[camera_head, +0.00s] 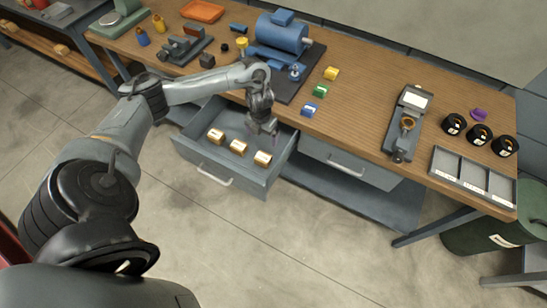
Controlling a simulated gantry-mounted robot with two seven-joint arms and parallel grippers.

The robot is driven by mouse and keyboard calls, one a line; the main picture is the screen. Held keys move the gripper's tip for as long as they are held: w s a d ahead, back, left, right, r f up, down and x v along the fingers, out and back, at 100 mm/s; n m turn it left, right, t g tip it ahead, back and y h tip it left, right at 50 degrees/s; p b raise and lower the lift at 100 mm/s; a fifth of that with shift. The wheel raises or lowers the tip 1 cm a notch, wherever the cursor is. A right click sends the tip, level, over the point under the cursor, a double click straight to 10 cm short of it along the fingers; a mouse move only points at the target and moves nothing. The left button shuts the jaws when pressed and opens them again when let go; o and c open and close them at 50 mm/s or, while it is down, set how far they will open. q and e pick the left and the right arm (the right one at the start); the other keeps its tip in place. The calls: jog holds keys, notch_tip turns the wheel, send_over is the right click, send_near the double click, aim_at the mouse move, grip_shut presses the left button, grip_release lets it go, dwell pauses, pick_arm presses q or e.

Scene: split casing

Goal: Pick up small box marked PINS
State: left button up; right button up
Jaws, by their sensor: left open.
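Three small boxes with pale labels stand along the front of the bench: a yellow box (331,73), a green box (320,90) and a blue box (308,109). The lettering is too small to read, so I cannot tell which is marked PINS. My left gripper (267,131) points down over the right back part of an open grey drawer (200,161), left of and below the blue box. It is open, and I see nothing between its fingers. My right gripper is out of view.
Several brass-coloured pieces, one of them a brass piece (238,147), lie in the drawer. A blue motor housing (282,32) stands on a dark mat behind the boxes. A grey gauge device (409,118), black rings (479,134) and a divided tray (472,180) occupy the right. Bench between is clear.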

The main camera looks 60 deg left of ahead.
pick_arm(q)
jog(key=f+b, duration=0.1)
jog(key=f, duration=0.1)
jog(key=f+b, duration=0.3)
jog(key=shift+s+f, duration=0.3)
jog(key=shift+f, duration=0.05)
jog(key=b, duration=0.1)
send_over(263, 157)
notch_tip(263, 157, down, 4)
jog(key=shift+s+a+f, duration=0.1)
jog(key=shift+s, duration=0.05)
jog(key=shift+f+b, duration=0.95)
jog(key=shift+f, duration=2.1)
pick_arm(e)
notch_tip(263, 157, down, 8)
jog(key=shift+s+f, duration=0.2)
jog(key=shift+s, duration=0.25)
pick_arm(q)
jog(key=shift+w, duration=0.2)
jog(key=c, duration=1.2)
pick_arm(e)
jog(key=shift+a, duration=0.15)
pick_arm(q)
jog(key=shift+r, duration=0.1)
jog(key=shift+c, duration=0.2)
